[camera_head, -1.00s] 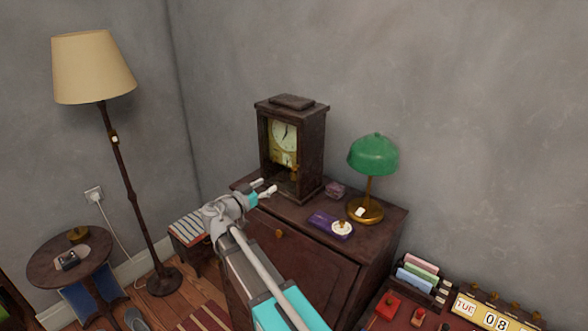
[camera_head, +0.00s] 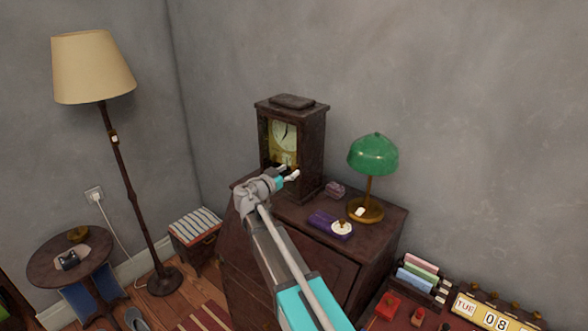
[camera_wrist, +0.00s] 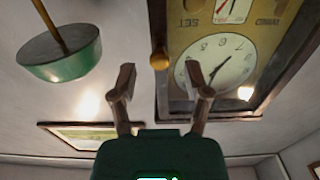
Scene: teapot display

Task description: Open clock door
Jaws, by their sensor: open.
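The dark wooden clock (camera_head: 312,145) stands upright on the cabinet, its pale dial (camera_head: 284,133) facing my arm. The wrist view shows the dial (camera_wrist: 217,60) upside down, inside the dark frame of the clock door (camera_wrist: 158,22). A small round brass knob (camera_wrist: 159,60) sits on that frame. The door looks shut. My gripper (camera_head: 288,172) is open in front of the lower part of the clock and partly covers it. In the wrist view its fingers (camera_wrist: 160,84) are spread to either side of the knob's line, with nothing between the tips. Contact cannot be told.
A green-shaded lamp (camera_head: 373,155) stands on the cabinet (camera_head: 385,222), right of the clock. A purple box (camera_head: 322,221) and a small pinkish box (camera_head: 335,190) lie nearby. A floor lamp (camera_head: 120,165) stands far left. The wall is close behind the clock.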

